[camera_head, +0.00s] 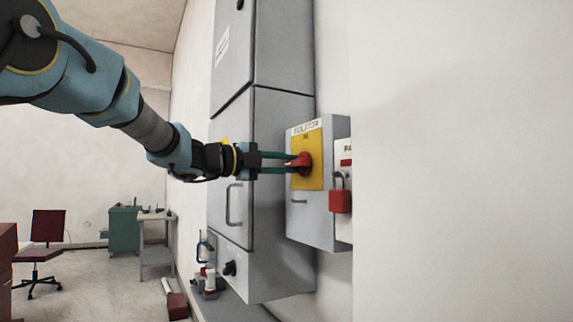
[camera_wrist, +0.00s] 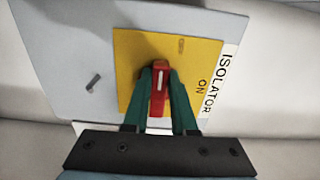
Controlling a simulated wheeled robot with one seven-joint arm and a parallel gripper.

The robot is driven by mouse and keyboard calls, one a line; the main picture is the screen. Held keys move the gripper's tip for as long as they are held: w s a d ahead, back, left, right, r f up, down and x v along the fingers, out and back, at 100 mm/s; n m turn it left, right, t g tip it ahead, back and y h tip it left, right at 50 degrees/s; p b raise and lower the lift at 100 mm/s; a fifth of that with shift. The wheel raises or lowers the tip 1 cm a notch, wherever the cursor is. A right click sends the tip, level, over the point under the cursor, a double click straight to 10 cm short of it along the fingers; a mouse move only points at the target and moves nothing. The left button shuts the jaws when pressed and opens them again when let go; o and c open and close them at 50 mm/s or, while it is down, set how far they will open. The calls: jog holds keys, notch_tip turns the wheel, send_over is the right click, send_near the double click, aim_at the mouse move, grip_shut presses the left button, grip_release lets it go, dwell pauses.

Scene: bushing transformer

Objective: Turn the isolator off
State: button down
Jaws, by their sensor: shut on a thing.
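The isolator is a grey box (camera_head: 314,222) on the wall with a yellow plate (camera_head: 309,178) and a red rotary handle (camera_head: 303,161). In the wrist view the yellow plate (camera_wrist: 133,55) carries the word ON, beside a white ISOLATOR label (camera_wrist: 222,85). The red handle (camera_wrist: 158,92) shows a white line along it that points toward the camera side and away from it, not at the ON mark. My gripper (camera_head: 290,162) reaches the handle from the left. In the wrist view its green fingers (camera_wrist: 161,92) are on both sides of the handle, shut on it.
A red padlock (camera_head: 341,197) hangs just right of the isolator box. A tall grey cabinet (camera_head: 262,190) with a handle stands close on the left, behind my wrist. A red chair (camera_head: 46,245) and a workbench (camera_head: 157,235) are far off left.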

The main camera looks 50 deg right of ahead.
jog(key=c, duration=0.7)
grip_release()
jog(key=b+v, duration=0.4)
jog(key=v, duration=0.7)
jog(key=shift+d, duration=0.1)
